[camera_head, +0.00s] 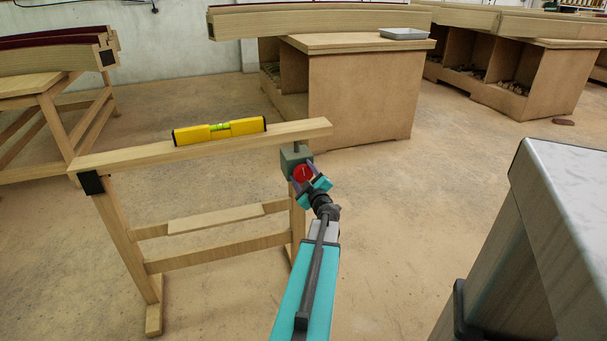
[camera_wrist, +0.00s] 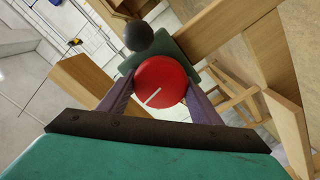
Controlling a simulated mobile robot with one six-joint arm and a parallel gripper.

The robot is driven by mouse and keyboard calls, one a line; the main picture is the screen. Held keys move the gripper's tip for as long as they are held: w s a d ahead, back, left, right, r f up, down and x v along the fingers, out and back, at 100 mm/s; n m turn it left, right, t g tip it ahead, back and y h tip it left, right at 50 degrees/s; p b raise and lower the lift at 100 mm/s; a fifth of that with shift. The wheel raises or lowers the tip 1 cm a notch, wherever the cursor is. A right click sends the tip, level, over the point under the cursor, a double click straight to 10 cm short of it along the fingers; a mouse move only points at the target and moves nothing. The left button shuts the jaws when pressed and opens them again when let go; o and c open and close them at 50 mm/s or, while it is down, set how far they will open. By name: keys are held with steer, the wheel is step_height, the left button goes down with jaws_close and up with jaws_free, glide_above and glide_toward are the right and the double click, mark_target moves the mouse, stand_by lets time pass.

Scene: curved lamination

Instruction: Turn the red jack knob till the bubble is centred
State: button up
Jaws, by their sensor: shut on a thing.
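The red jack knob (camera_head: 303,173) sits on a grey-green jack block (camera_head: 292,158) under the right end of a wooden beam (camera_head: 230,141). My gripper (camera_head: 311,184) is shut on the knob. In the wrist view the red knob (camera_wrist: 160,82) fills the space between my two fingers (camera_wrist: 160,100), and a white line on its face slants from centre to lower left. A yellow spirit level (camera_head: 220,130) lies on the beam. Its green vial (camera_head: 219,127) shows, but the bubble is too small to place. The beam rises toward the right in the picture.
The beam rests on a wooden trestle (camera_head: 215,250) with a black bracket (camera_head: 92,183) at its left end. A grey-topped bench (camera_head: 565,190) stands close at right. Wooden benches with curved beams stand behind. The floor between is clear.

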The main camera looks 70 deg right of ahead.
steer(key=shift+s+a, duration=0.15)
steer(key=shift+a, duration=0.05)
steer(key=shift+n, duration=0.4)
steer(key=shift+a, duration=0.1)
steer(key=n, duration=0.2)
steer(key=n+b, duration=0.1)
steer(key=n, duration=0.1)
steer(key=n+b, duration=0.1)
steer(key=n, duration=0.2)
steer(key=shift+a+f, duration=0.1)
steer(key=shift+f, duration=0.15)
steer(key=o, duration=1.1)
steer(key=shift+c, duration=0.2)
steer(key=shift+r, duration=0.1)
